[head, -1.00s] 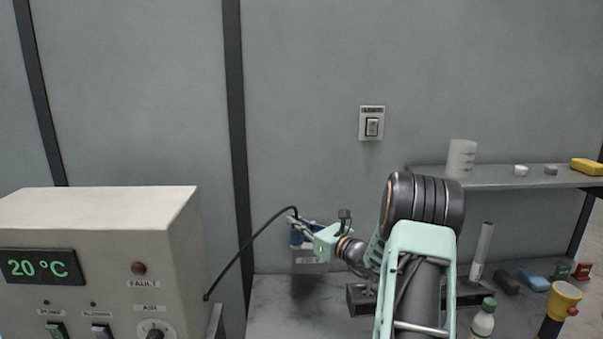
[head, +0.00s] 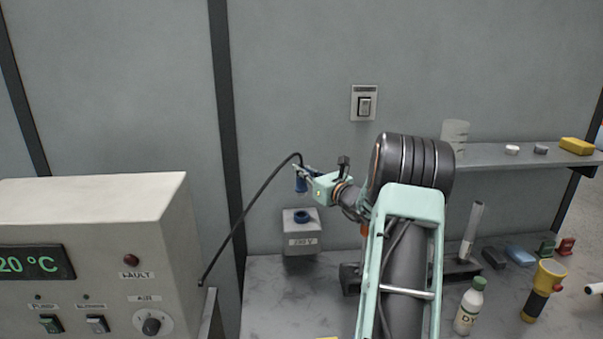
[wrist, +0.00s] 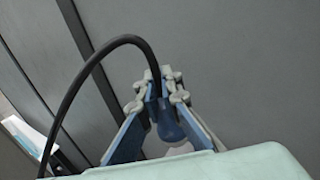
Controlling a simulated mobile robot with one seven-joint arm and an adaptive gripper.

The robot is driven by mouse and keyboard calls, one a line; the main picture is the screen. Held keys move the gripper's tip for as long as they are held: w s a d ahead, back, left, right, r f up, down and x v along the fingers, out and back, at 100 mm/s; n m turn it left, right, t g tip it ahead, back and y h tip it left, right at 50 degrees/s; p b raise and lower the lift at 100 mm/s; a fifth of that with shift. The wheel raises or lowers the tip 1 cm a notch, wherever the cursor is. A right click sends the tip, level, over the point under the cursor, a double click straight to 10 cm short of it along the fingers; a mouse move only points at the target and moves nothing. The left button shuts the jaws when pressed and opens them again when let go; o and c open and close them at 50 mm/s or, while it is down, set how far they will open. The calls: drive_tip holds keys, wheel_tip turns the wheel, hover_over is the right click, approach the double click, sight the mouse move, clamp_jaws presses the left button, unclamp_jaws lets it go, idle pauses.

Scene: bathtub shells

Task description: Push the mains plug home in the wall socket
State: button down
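The blue mains plug (head: 301,185) hangs from my gripper (head: 303,172), with its black cable (head: 247,205) arching left to the control cabinet. The socket (head: 302,226) is a light grey box on the wall, labelled 230 V, with a dark blue round opening on top. The plug is above this opening, with a clear gap between them. In the wrist view, the fingers (wrist: 161,85) are closed around the plug (wrist: 170,122). A pale part of what seems to be the socket box (wrist: 181,149) shows below it. The plug's pins are hidden.
The cabinet (head: 95,205) stands at left. A wall switch (head: 364,102) is above right of the socket. A shelf (head: 500,158) with small items is at right. A bottle (head: 469,308) and a torch (head: 543,290) are on the bench (head: 290,290).

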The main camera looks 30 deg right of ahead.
sight(302, 196)
drive_tip(key=shift+f+b, duration=2.45)
drive_tip(key=shift+f, duration=0.45)
drive_tip(key=shift+b, duration=0.85)
drive_tip(key=shift+f+b, duration=1.05)
drive_tip(key=shift+f, duration=0.1)
drive_tip(key=shift+f, duration=0.4)
drive_tip(key=c, duration=2.1)
unclamp_jaws()
drive_tip(key=shift+s, duration=0.1)
drive_tip(key=s, duration=0.8)
drive_tip(key=s+d, duration=0.1)
drive_tip(key=s, duration=0.2)
drive_tip(key=shift+s, duration=0.4)
